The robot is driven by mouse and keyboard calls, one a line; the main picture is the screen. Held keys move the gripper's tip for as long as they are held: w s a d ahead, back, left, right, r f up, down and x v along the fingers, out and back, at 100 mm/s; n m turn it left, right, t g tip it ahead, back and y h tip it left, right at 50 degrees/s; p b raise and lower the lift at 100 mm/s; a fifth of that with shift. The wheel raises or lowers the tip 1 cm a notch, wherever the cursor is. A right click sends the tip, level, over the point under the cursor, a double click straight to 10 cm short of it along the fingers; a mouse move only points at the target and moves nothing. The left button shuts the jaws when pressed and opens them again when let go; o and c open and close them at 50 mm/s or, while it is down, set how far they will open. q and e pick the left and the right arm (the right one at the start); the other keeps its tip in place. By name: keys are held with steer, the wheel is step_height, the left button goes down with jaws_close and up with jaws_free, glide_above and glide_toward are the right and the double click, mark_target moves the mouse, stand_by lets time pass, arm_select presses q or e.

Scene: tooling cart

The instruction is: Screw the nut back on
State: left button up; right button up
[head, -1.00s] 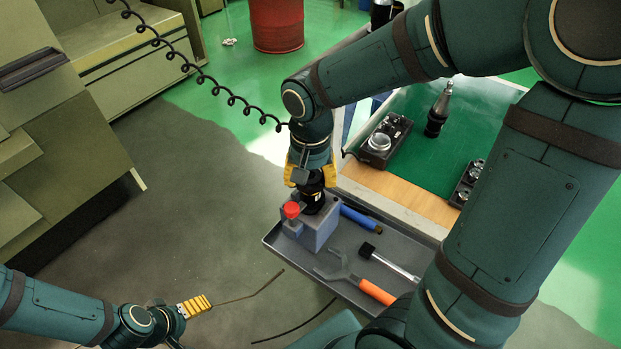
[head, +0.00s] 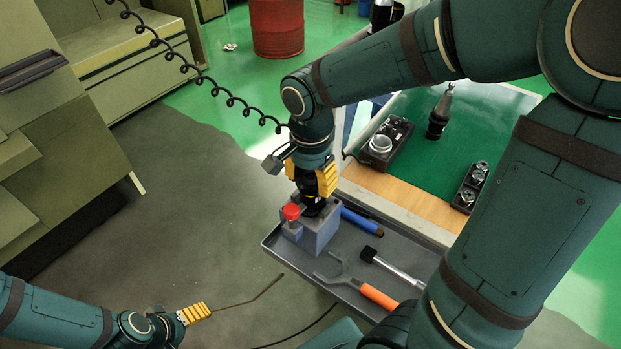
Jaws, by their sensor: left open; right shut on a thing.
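A blue-grey block (head: 322,232) with a red-topped post (head: 291,212) stands at the left end of a grey tray. A black round part (head: 313,205), which I take to be the nut, sits over the block. My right gripper (head: 313,192) points down over it, its yellow-padded fingers around the part and shut on it. The fingers hide most of the part, so I cannot see its thread or how it sits.
The grey tray (head: 275,241) also holds a blue-handled tool (head: 361,222), a black-headed hammer (head: 392,266) and an orange-handled wrench (head: 378,296). Behind is a green-topped bench (head: 480,115) with a black device (head: 386,142). A coiled black cable (head: 200,80) hangs above. Floor to the left is clear.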

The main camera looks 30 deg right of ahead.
steer(key=o, duration=1.3)
steer(key=shift+o, duration=0.2)
